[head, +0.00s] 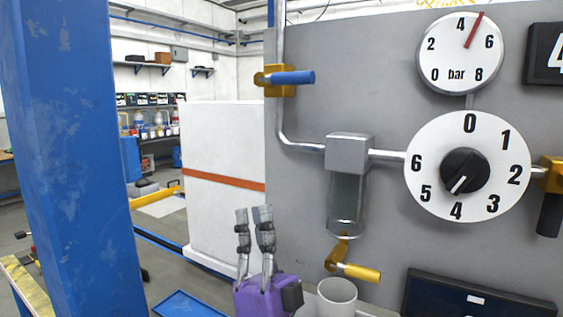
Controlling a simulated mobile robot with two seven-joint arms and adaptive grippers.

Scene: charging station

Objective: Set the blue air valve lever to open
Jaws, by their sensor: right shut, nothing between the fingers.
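The blue air valve lever (294,78) sits on a brass valve body (270,81) on the vertical pipe at the left edge of the grey panel. The lever points right, horizontal and across the pipe. My right gripper (252,208) is purple with grey fingers pointing up. It is shut and empty, well below the blue lever and a little to its left, not touching it. My left gripper is not in view.
The grey panel (385,85) carries a pressure gauge (457,52), a numbered dial (425,190), a glass filter bowl (345,203) and a yellow lever (360,273). A grey cup (337,297) stands below. A blue post (75,150) stands at left.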

